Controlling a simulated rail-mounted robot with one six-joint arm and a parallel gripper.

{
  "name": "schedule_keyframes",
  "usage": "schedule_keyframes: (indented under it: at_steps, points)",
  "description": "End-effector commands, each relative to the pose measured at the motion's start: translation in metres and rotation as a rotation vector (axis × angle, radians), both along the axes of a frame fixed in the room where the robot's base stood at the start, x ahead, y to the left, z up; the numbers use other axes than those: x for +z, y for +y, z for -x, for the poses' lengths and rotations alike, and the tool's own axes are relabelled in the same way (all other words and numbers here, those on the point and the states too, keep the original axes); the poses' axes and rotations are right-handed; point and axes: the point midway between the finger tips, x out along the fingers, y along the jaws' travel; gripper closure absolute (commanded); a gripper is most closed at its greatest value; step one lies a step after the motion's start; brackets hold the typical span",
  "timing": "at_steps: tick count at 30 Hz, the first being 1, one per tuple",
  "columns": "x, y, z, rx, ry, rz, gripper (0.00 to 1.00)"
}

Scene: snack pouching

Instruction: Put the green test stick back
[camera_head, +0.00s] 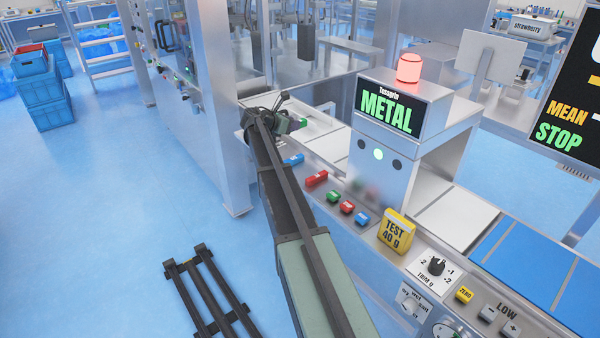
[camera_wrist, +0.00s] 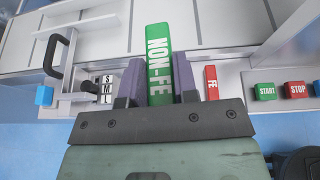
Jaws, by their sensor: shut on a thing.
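The green test stick, marked NON-FE, sits between the two fingers of my gripper (camera_wrist: 158,84). In the wrist view the green stick (camera_wrist: 159,52) points up over the pale conveyor edge, and its lower end is hidden by the gripper's front plate. In the head view my gripper (camera_head: 292,122) is at the near side of the conveyor, and a bit of the green stick (camera_head: 304,122) shows at its tip. A red stick marked FE (camera_wrist: 211,82) stands just right of the gripper; it also seems to show in the head view (camera_head: 317,178). I cannot tell whether the green stick touches anything below.
A blue piece (camera_head: 293,159) lies left of the red one. START (camera_wrist: 265,91) and STOP (camera_wrist: 294,89) buttons are to the right. A black handle (camera_wrist: 60,58) and an S-M-L selector (camera_wrist: 106,88) are at left. The metal detector (camera_head: 385,150) shows METAL under a red lamp (camera_head: 409,68).

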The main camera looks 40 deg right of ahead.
Motion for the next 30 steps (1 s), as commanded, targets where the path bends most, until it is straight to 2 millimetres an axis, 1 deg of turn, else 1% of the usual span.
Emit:
schedule_keyframes:
  at_steps: [1, 3, 5, 9, 11, 14, 17, 18, 21, 24, 27, 30]
  points:
    - [0.003, -0.012, 0.006, -0.017, 0.000, 0.000, 1.00]
    - [0.004, -0.025, 0.013, -0.038, 0.000, 0.000, 1.00]
    - [0.005, -0.033, 0.017, -0.051, 0.000, 0.000, 1.00]
    - [0.004, -0.038, 0.021, -0.058, 0.000, 0.000, 1.00]
    - [-0.001, -0.037, 0.021, -0.058, 0.000, 0.000, 1.00]
    - [-0.021, -0.037, 0.020, -0.057, 0.000, 0.000, 1.00]
    - [-0.053, -0.037, 0.020, -0.057, 0.000, 0.000, 1.00]
    - [-0.068, -0.037, 0.020, -0.057, 0.000, 0.000, 1.00]
    - [-0.103, -0.037, 0.020, -0.057, 0.000, 0.000, 1.00]
    - [-0.136, -0.037, 0.020, -0.057, 0.000, 0.000, 1.00]
    - [-0.155, -0.037, 0.020, -0.057, 0.000, 0.000, 1.00]
    - [-0.158, -0.037, 0.020, -0.057, 0.000, 0.000, 1.00]
